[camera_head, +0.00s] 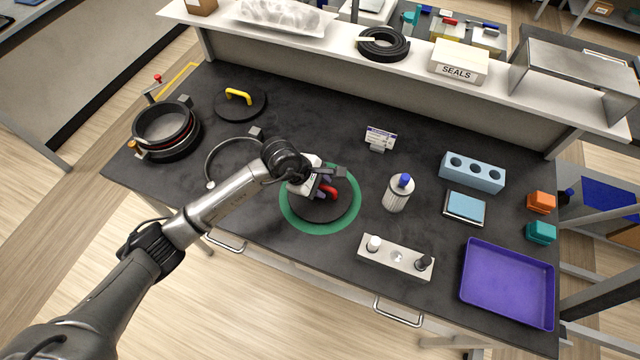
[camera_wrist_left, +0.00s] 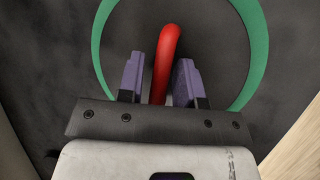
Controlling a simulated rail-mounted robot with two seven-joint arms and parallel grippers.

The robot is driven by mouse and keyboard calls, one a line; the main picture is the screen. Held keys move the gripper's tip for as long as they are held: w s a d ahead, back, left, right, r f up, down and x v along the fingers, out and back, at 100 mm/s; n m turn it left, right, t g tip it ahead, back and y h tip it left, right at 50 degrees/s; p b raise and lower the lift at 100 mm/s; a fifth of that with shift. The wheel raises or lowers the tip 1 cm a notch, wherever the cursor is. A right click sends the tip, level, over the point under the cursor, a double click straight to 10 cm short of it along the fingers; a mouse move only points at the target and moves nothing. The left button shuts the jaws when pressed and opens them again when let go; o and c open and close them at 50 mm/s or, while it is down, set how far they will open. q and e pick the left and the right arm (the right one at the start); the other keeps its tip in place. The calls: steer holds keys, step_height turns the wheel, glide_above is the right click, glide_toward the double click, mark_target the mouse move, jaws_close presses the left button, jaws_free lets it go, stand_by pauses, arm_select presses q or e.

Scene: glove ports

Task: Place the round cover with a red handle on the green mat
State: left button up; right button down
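The round dark cover (camera_head: 322,212) lies on the green mat (camera_head: 289,216), whose rim shows as a green ring around it. The cover's red handle (camera_head: 330,192) stands up under my left gripper (camera_head: 322,188). In the left wrist view, the purple fingers of the left gripper (camera_wrist_left: 158,80) are apart on either side of the red handle (camera_wrist_left: 165,60), with gaps between. The green mat (camera_wrist_left: 262,45) also curves around the cover (camera_wrist_left: 215,45) there. My right gripper is not in view.
A cover with a yellow handle (camera_head: 241,104) lies near a round port (camera_head: 165,130) and a ring clamp (camera_head: 212,160) at the left. A white bottle (camera_head: 397,196), a block with pegs (camera_head: 396,258) and a purple tray (camera_head: 508,284) stand to the right. A raised shelf (camera_head: 340,60) runs along the back.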

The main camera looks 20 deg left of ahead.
arm_select(q)
steer(key=shift+o, duration=0.6)
steer(key=shift+r, duration=0.1)
steer(key=shift+r+p, duration=0.2)
steer(key=shift+p, duration=0.1)
steer(key=v, duration=1.1)
steer(key=shift+r, duration=0.35)
steer(key=shift+s+a, duration=0.1)
steer(key=shift+s, duration=0.05)
